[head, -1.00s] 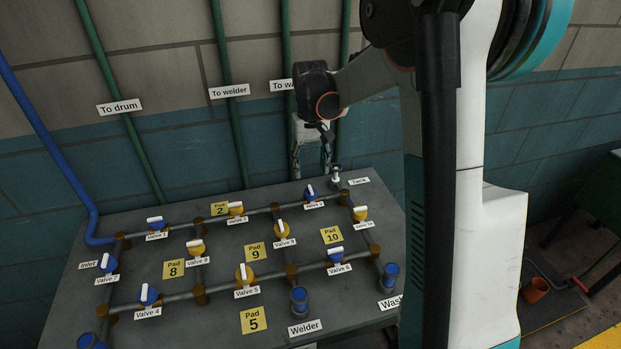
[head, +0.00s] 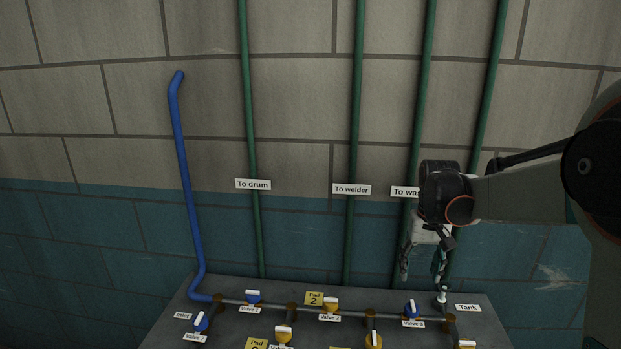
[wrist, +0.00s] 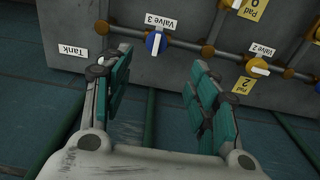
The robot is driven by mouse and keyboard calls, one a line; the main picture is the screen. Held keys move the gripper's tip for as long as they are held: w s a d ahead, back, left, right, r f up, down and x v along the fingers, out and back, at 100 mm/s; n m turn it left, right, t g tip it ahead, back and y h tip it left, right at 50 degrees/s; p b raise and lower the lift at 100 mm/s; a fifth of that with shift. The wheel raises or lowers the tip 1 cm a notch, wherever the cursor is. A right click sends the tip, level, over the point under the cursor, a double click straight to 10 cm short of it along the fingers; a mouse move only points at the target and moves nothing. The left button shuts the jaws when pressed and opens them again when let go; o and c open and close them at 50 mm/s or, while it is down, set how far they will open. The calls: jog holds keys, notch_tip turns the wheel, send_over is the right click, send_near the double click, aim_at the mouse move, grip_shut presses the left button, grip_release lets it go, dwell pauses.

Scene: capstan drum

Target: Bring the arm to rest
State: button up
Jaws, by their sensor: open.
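My arm (head: 526,197) reaches in from the right of the head view, its wrist in front of the wall. My gripper (head: 422,266) hangs downward over the back right part of the pipe bench (head: 240,332). Its two fingers are spread with nothing between them. In the wrist view my gripper (wrist: 161,62) shows two teal-padded fingers wide apart. Past the fingertips are the bench edge, the blue valve 3 (wrist: 155,43) and the Tank label (wrist: 70,51). Whether the fingers touch the tank fitting (head: 442,295) cannot be told.
Valve 1 (head: 253,297) and the yellow valve 2 (head: 331,304) stand along the back pipe. Green pipes (head: 352,110) run up the block wall, and a blue pipe (head: 186,180) rises at the left. The space before the wall left of my gripper is free.

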jog(key=s+a+r+n+t, duration=0.1)
jog(key=s+a+r+t, duration=0.1)
jog(key=s+a+r, duration=0.3)
jog(key=s+a+r+t, duration=0.1)
jog(key=s+a+r, duration=0.1)
jog(key=s, duration=0.6)
jog(key=s+a+f+n+t, duration=0.1)
jog(key=s+a+t, duration=0.3)
jog(key=s, duration=0.7)
jog(key=shift+s+a+f, duration=0.2)
jog(key=shift+a+f, duration=0.2)
jog(key=shift+a, duration=0.05)
dwell(0.9)
